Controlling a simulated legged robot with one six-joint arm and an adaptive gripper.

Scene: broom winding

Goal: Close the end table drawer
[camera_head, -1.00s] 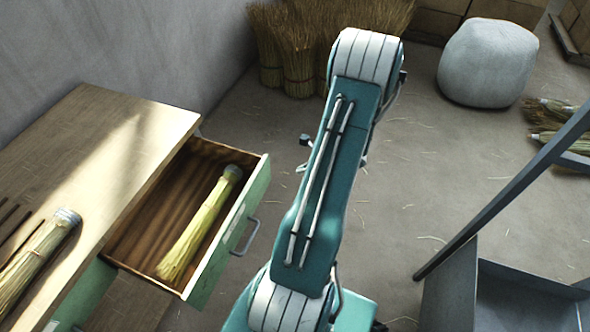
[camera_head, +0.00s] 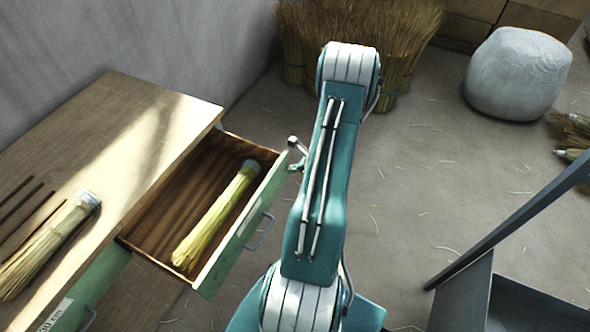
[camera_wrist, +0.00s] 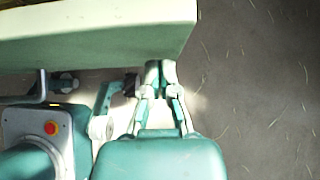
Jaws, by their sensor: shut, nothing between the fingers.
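The end table (camera_head: 150,120) has a wooden top and green fronts, and stands at the left in the head view. My gripper (camera_head: 296,155) is partly hidden by my arm, at the drawer front's far corner. In the wrist view my gripper (camera_wrist: 160,70) is shut and empty, its tips close to the edge of the drawer front (camera_wrist: 110,42). I cannot tell whether they touch.
Another straw bundle (camera_head: 45,248) and dark sticks lie on the tabletop. Straw brooms (camera_head: 400,50) stand at the back wall. A pale round sack (camera_head: 517,73) sits at back right. A grey metal bin (camera_head: 462,295) is at lower right.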

